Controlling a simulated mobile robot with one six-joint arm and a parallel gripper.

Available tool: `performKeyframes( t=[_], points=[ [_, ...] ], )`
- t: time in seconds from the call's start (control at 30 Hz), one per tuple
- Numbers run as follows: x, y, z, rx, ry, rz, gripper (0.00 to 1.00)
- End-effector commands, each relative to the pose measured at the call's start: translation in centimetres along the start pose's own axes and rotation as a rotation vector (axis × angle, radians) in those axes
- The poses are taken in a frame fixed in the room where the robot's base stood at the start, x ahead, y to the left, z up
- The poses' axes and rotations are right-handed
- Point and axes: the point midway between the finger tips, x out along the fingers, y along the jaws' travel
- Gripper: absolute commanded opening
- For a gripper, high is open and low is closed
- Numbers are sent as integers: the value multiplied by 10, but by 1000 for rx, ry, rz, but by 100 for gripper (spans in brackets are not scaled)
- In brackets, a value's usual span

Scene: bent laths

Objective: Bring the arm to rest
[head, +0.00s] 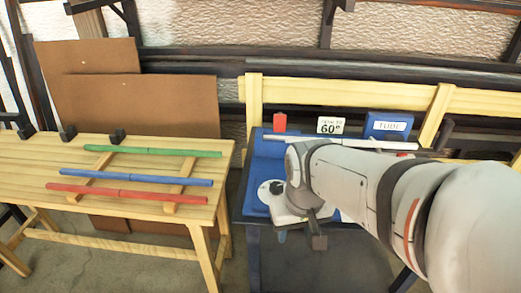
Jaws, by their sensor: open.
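My arm reaches in from the right over the blue bench. My gripper (301,239) hangs at its end, by the front edge of the blue bench, pointing down. Its fingers are apart and I see nothing between them. Part of the gripper and the bench behind it is hidden by my own wrist.
A green lath (152,151), a blue lath (137,178) and a red lath (127,194) lie across two wooden strips on the left table (45,160). The blue bench (240,190) carries a 60° sign (330,126), a TUBE box (389,125) and a pale bar (325,140).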

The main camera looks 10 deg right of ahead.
Motion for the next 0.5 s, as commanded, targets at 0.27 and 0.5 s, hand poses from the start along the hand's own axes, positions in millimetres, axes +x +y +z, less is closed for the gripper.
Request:
performKeyframes(
  t=[0.27, 0.5],
  points=[
    [-25, 0, -3, -2, 6, 1, 42],
    [-98, 0, -12, 1, 31, 2, 42]
  ],
)
